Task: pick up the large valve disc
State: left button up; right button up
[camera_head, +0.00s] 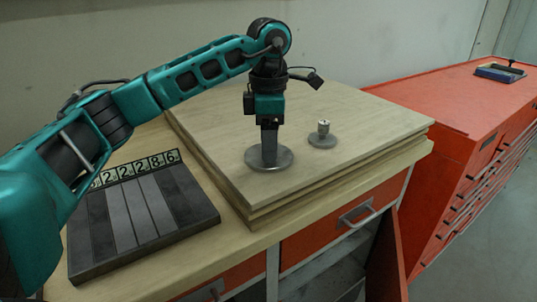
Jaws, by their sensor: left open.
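The large valve disc (283,160) is a flat grey metal round lying on the wooden board (390,128). My left gripper (269,160) points straight down over its middle, with its fingers at the disc's centre and hiding that part. The left gripper is open; whether the fingers touch the disc I cannot tell. A smaller disc (323,140) with a short upright stub lies to the right on the same board, apart from the gripper. My right gripper is not in view.
A dark panel with grey stripes and number tiles (140,215) lies on the bench at the left. The board's right and back areas are clear. A red cabinet (440,95) with a blue item (498,73) on top stands at the right. A wall is behind.

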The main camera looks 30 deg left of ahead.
pick_arm(q)
jog(key=shift+f, duration=0.1)
jog(key=shift+c, duration=0.2)
grip_shut()
jog(key=shift+r, duration=0.2)
